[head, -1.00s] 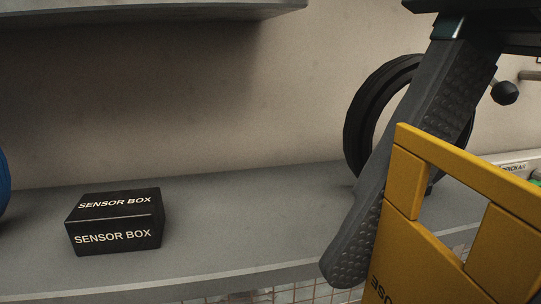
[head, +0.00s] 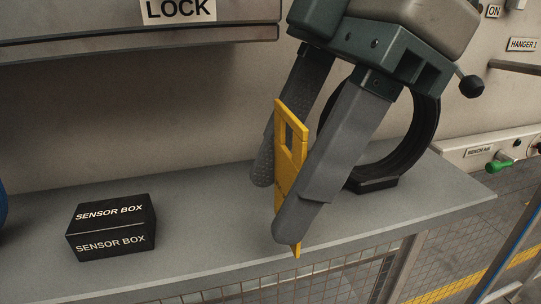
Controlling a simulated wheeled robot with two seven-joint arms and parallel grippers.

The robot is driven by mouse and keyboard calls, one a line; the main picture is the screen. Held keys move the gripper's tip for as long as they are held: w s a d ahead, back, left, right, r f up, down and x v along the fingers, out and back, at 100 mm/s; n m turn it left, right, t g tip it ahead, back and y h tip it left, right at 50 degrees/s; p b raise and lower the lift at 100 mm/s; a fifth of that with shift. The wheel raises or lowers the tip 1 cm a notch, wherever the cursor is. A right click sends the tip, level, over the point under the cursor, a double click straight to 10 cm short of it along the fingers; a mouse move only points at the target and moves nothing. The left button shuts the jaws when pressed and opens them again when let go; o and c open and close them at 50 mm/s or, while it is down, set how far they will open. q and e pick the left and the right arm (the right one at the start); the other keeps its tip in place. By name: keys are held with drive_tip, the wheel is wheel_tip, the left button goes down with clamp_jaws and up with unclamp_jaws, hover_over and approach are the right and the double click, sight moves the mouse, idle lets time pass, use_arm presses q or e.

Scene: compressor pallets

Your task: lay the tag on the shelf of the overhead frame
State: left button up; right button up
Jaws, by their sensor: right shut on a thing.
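The yellow tag (head: 290,142) is a flat plate with a cut-out near its top. My right gripper (head: 268,205) comes down from the top right and is shut on the tag, which hangs upright and nearly edge-on between the two fingers. The tag appears in front of the grey shelf (head: 190,262); I cannot tell its exact height above it. The near finger covers part of the tag. My left gripper is not in view.
A black sensor box (head: 112,228) sits on the shelf at left. A black ring on a stand (head: 430,130) is behind my right gripper. A grey ledge with a LOCK label (head: 178,10) overhangs at top left. Bare shelf lies between box and gripper. Wire mesh (head: 330,280) hangs below.

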drive_tip(key=w+p, duration=0.1)
drive_tip(key=w, duration=0.1)
drive_tip(key=w+a+p, duration=0.1)
drive_tip(key=w+p, duration=0.1)
drive_tip(key=shift+w+a+f, duration=0.15)
drive_tip(key=shift+w+a, duration=0.05)
drive_tip(key=shift+f+p, duration=0.4)
drive_tip(key=shift+f, duration=0.2)
drive_tip(key=shift+s, duration=0.1)
drive_tip(key=shift+f, duration=0.1)
drive_tip(key=shift+f+b, duration=0.1)
drive_tip(key=shift+b, duration=0.2)
drive_tip(key=o, duration=1)
drive_tip(key=shift+r+p, duration=0.25)
drive_tip(key=shift+p, duration=0.05)
